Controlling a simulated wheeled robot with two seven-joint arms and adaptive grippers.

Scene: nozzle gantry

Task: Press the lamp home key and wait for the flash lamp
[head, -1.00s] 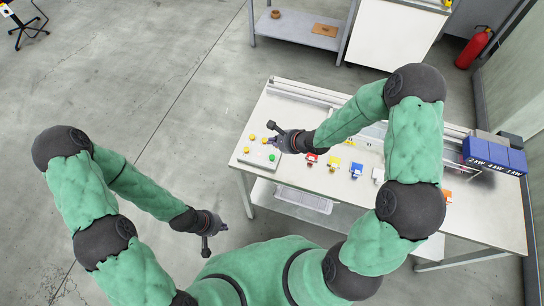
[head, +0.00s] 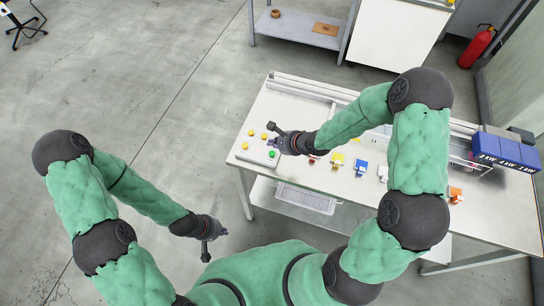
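A pale key box (head: 257,159) sits at the left end of the white table. It carries several yellow keys (head: 251,132) and a green key (head: 271,154); labels are too small to read, so I cannot tell which is the lamp home key. My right gripper (head: 271,138) is over the right side of this box, close to the keys; I cannot tell if it touches one. Its fingers are too small to judge. My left gripper (head: 209,246) hangs over the floor, left of the table, away from the box. I cannot make out a flash lamp or whether any lamp is lit.
Red, yellow, blue, white and orange pieces stand along the table, such as the blue one (head: 361,169). A wire basket (head: 305,200) is below.

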